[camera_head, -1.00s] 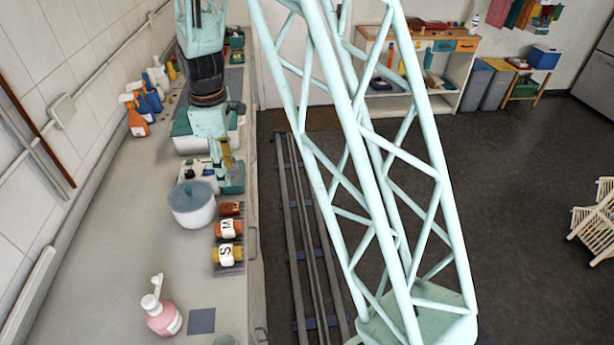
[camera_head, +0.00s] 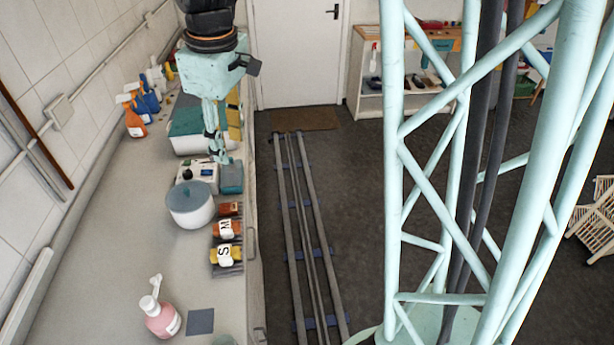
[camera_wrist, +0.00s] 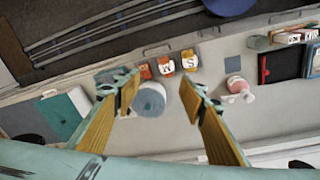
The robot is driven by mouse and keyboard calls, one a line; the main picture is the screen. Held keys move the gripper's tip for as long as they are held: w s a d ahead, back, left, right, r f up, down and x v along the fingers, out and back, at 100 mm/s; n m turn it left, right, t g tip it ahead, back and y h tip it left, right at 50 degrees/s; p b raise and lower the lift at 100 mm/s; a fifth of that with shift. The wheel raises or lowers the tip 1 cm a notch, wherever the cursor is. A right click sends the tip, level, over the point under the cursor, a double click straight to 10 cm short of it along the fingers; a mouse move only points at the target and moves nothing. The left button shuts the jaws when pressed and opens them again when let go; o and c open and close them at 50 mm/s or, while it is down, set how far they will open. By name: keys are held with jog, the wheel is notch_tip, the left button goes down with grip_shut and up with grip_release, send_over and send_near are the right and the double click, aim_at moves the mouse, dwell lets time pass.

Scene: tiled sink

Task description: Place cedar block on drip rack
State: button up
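My gripper (camera_wrist: 162,90) is open in the wrist view, its two wood-coloured fingers spread wide with nothing between them. It also shows in the head view (camera_head: 217,148), above the counter behind the grey-lidded pot. A dark ribbed rack (camera_head: 228,270) lies at the counter's front edge, probably the drip rack. On it or at its far end stand a reddish-brown block (camera_head: 229,209), an orange piece marked W (camera_head: 227,230) and a yellow piece marked S (camera_head: 225,254). I cannot tell for sure which is the cedar block. The row also shows in the wrist view.
The pot (camera_head: 190,205) stands just left of the rack. A teal block (camera_head: 231,178) and a white tray (camera_head: 197,174) are behind it. Spray bottles (camera_head: 135,118) line the wall. The left counter is clear.

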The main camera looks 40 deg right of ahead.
jog(key=s+r+m+t, duration=0.1)
jog(key=s+r+m, duration=0.1)
jog(key=s+r, duration=0.4)
jog(key=s+r+m, duration=0.2)
jog(key=s+r, duration=0.2)
jog(key=s, duration=0.5)
jog(key=s+r+m, duration=0.1)
jog(key=s+m, duration=0.1)
jog(key=s, duration=0.6)
jog(key=s+r+m+t, duration=0.1)
jog(key=s, duration=0.8)
jog(key=shift+a+r+m, duration=0.25)
jog(key=shift+m, duration=0.15)
notch_tip(320, 180, down, 12)
jog(key=b, duration=1.2)
jog(key=shift+f+b, duration=0.15)
jog(key=shift+b, duration=0.15)
